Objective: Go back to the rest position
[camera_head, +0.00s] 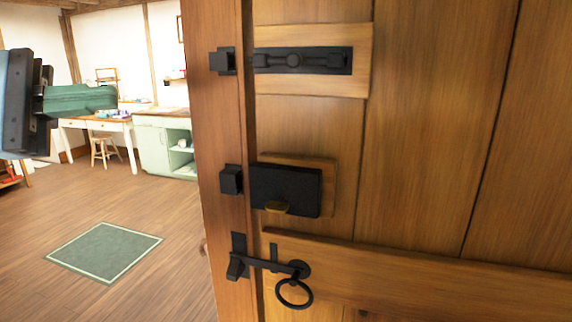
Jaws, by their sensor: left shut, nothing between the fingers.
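My left gripper (108,97) shows at the upper left, with a dark wrist and green fingers. The fingers are together and empty, pointing right. It is apart from the wooden door (430,130), which fills the right side. The door carries a black slide bolt (303,60) at the top, a black lock box (286,190) in the middle and a ring latch (293,292) below. My right gripper is not in view.
A wooden post (215,130) with black keepers stands left of the door. Beyond it are a green rug (104,251), a white desk (97,125), a stool (104,151) and a pale green cabinet (153,147). The wooden floor around the rug is clear.

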